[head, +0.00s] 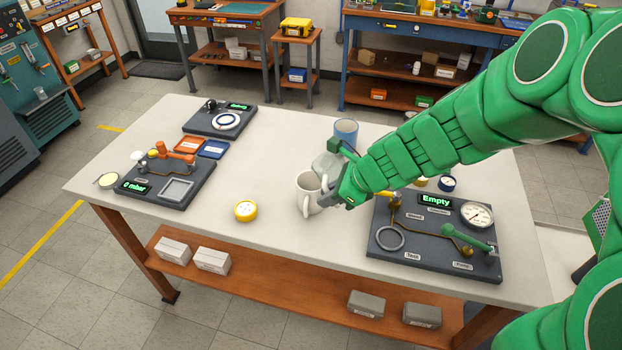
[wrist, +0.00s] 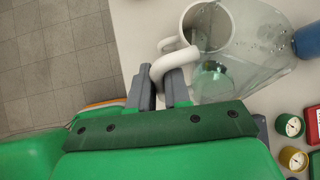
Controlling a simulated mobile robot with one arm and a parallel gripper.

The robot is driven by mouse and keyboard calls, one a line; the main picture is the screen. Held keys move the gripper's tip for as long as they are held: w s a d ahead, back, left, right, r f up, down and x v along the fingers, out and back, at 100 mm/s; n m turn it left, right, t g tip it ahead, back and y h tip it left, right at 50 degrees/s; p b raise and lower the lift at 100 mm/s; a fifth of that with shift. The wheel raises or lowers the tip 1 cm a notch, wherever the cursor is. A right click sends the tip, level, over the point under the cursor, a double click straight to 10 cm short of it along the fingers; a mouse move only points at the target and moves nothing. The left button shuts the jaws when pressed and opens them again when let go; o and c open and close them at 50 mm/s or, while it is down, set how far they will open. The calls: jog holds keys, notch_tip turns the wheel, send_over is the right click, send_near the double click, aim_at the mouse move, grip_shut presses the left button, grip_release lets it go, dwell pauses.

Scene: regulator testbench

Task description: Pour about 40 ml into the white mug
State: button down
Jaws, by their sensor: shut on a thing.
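The white mug (head: 308,188) stands upright on the bench near its middle. It also shows in the wrist view (wrist: 205,22), its handle pointing left. A clear glass jug (head: 328,162) is right behind the mug, and its body (wrist: 245,60) fills the area beside the mug in the wrist view. My gripper (wrist: 161,77) is shut on the jug's pale curved handle, just in front of the mug's handle. In the head view my gripper (head: 343,190) is just right of the mug. I cannot tell the jug's tilt or its liquid level.
A blue cup (head: 346,131) stands behind the jug. A dark test panel reading "Empty" (head: 405,255) lies to the right, a "0 mbar" panel (head: 172,200) to the left. A yellow round gauge (head: 246,211) lies left of the mug. The bench front (head: 300,255) is clear.

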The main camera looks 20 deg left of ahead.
jog(key=shift+w+d+f+y, duration=0.1)
jog(key=shift+d+f+y, duration=0.15)
jog(key=shift+y, duration=0.15)
jog(key=shift+w+d+f+y, duration=0.15)
jog(key=shift+d+f+y, duration=0.1)
jog(key=shift+y, duration=0.15)
jog(key=shift+f, duration=0.1)
jog(key=shift+w+d+f+y, duration=0.1)
jog(key=shift+d+f+y, duration=0.15)
jog(key=shift+f+y, duration=0.4)
jog(key=shift+w+d+f+y, duration=0.1)
jog(key=shift+d+f+y, duration=0.15)
jog(key=shift+f+y, duration=0.35)
jog(key=shift+w+d+f+m+y, duration=0.15)
jog(key=shift+d+f+y, duration=0.2)
jog(key=shift+f+y, duration=0.15)
jog(key=shift+w+d+f+m+y, duration=0.15)
jog(key=shift+d+f+y, duration=0.2)
jog(key=shift+f, duration=0.2)
jog(key=shift+f, duration=0.1)
jog(key=shift+d, duration=0.1)
